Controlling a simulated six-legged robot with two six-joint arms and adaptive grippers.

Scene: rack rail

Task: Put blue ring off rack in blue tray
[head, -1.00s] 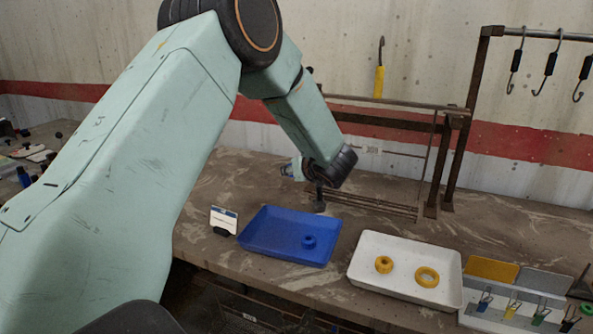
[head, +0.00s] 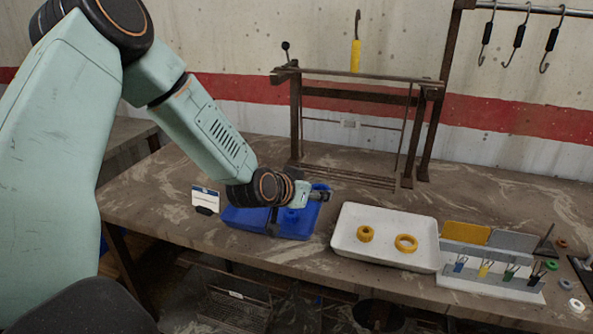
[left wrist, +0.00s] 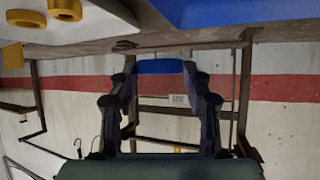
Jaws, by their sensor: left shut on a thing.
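My left gripper (head: 318,195) is shut on a blue ring (head: 321,187), just above the right end of the blue tray (head: 240,221). In the left wrist view the ring (left wrist: 160,66) shows as a blue band between the two dark fingertips (left wrist: 162,76). A corner of the blue tray (left wrist: 225,10) shows at the top there. A second, small blue ring (head: 292,215) lies in the tray, partly hidden by my wrist. The brown metal rack (head: 296,120) stands behind the tray; no ring shows on its rails. My right gripper is not in view.
A white tray (head: 340,252) with two yellow rings (head: 406,243) stands right of the blue tray. A small label card (head: 205,198) stands left of it. A stand with coloured clips (head: 490,275) is farther right. Dark hooks (head: 519,38) hang at upper right.

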